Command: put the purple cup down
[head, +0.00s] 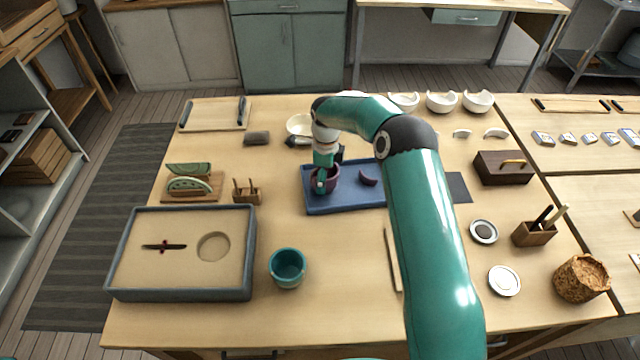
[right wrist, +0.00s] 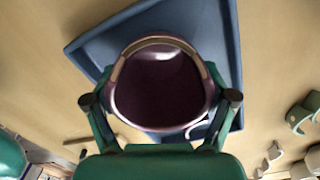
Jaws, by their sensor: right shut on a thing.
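The purple cup (head: 331,184) is in my right gripper (head: 324,172), over the left part of the blue tray (head: 350,206). In the right wrist view the cup (right wrist: 160,92) is seen into its dark, empty inside, with a tan band along its far rim. The fingers of my right gripper (right wrist: 160,100) are shut on the cup from both sides. I cannot tell whether its base touches the tray (right wrist: 98,42). A purple shard (head: 369,177) lies on the tray, right of the cup. My left gripper is not in view.
A teal cup (head: 287,267) stands in front of the tray, beside a grey-rimmed sand box (head: 180,294). A small wooden rack (head: 246,192) is left of the tray. White bowls (head: 441,102) line the back. A thin stick (head: 393,262) lies in front. My right arm hides part of the table.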

